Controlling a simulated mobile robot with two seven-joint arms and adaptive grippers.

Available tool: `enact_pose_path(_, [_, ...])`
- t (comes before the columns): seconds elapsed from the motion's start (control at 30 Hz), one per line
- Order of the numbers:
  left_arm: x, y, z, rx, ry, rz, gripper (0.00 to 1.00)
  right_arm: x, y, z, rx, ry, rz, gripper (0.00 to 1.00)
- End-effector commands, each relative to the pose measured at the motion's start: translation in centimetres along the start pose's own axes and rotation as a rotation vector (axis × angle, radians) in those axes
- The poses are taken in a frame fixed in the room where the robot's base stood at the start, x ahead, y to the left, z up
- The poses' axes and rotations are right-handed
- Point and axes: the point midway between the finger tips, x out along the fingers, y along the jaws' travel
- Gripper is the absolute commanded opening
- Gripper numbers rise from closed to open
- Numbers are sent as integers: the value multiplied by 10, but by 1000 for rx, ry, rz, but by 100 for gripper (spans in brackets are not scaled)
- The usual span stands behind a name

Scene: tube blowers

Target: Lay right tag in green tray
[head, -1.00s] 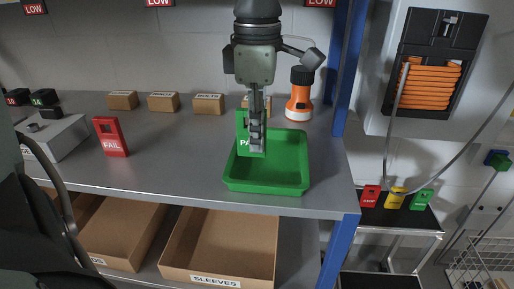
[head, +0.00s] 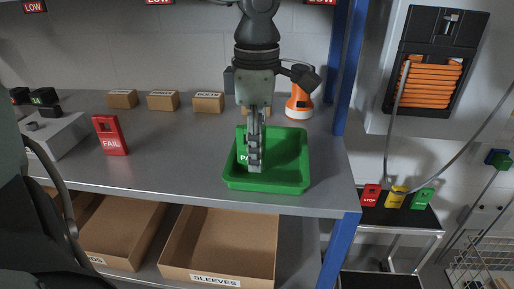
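The green PASS tag (head: 241,150) is upright in my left gripper (head: 255,168), partly hidden behind the fingers. The gripper points straight down and looks shut on the tag. Both are over the left part of the green tray (head: 283,185), with the tag's lower end down within the tray's outline. I cannot tell whether the tag touches the tray floor. The tray sits at the right end of the grey bench. A red FAIL tag (head: 111,136) stands on the bench to the left. My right gripper is not in view.
Several small cardboard boxes (head: 163,101) line the back of the bench. A blue post (head: 342,80) rises at its right end. The bench between the FAIL tag and tray is clear.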

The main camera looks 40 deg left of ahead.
Motion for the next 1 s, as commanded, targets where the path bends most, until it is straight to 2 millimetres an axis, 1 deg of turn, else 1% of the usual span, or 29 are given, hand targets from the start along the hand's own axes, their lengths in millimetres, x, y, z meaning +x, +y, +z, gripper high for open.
enact_pose_path(0.17, [0, 0, 0, 0, 0, 0, 32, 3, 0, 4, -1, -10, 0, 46])
enact_pose_path(0.3, [-2, 0, 0, 0, 0, 0, 32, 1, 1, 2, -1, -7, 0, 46])
enact_pose_path(0.33, [-4, 0, 0, 0, 0, 0, 32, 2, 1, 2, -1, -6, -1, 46])
enact_pose_path(0.37, [-5, 0, 0, 0, 0, 0, 32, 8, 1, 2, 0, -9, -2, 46])
enact_pose_path(0.4, [-10, 1, 0, -1, -1, 3, 32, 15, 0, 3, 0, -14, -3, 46])
enact_pose_path(0.47, [-21, 1, 1, -1, -3, 5, 32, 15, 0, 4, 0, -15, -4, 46])
enact_pose_path(0.6, [-53, 2, 1, -1, -2, 6, 32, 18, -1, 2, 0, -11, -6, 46])
enact_pose_path(0.8, [-95, 0, 0, 0, -2, 3, 32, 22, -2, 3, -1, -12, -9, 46])
enact_pose_path(0.9, [-109, 1, 0, -1, 0, 2, 32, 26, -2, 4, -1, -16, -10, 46])
enact_pose_path(1.0, [-118, 1, 0, -1, 0, 2, 32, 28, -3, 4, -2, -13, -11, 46])
